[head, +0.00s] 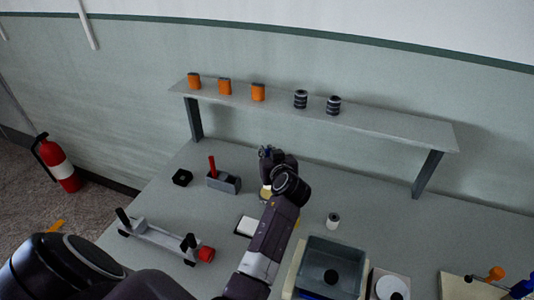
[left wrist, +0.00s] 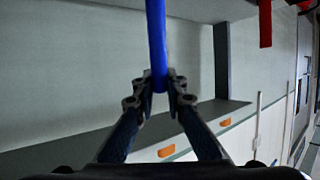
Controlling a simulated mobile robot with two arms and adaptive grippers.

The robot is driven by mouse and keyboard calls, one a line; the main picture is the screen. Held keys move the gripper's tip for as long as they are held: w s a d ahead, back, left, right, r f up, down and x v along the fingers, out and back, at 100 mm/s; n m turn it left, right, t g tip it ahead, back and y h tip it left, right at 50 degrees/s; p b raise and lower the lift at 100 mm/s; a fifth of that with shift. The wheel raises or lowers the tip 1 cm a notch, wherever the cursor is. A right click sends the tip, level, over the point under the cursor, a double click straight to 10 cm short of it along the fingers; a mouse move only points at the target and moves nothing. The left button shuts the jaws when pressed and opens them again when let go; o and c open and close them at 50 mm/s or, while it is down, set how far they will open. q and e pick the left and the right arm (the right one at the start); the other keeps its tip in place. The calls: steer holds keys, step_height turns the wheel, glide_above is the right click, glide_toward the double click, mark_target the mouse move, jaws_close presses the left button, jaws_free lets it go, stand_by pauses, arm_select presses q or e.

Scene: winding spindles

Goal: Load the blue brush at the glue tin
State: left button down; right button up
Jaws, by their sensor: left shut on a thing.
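My left gripper (head: 268,155) is over the back middle of the bench in the head view. In the left wrist view its two fingertips (left wrist: 159,88) are shut on the blue brush (left wrist: 156,38), gripping the lower end of its blue handle as pictured. The brush's bristles do not show, and the brush is hidden in the head view. A small pale yellowish round thing (head: 266,193) shows just beneath the gripper, partly covered by my arm; it may be the glue tin, but I cannot tell. My right gripper is not in view.
A spindle stand (head: 158,236) lies front left. A shelf (head: 370,124) with orange and dark spools spans the back. A grey bin (head: 330,255) stands front right.

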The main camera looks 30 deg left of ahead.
arm_select(q)
steer(key=shift+r+p, duration=1.35)
steer(key=shift+r, duration=0.95)
steer(key=shift+f, duration=0.15)
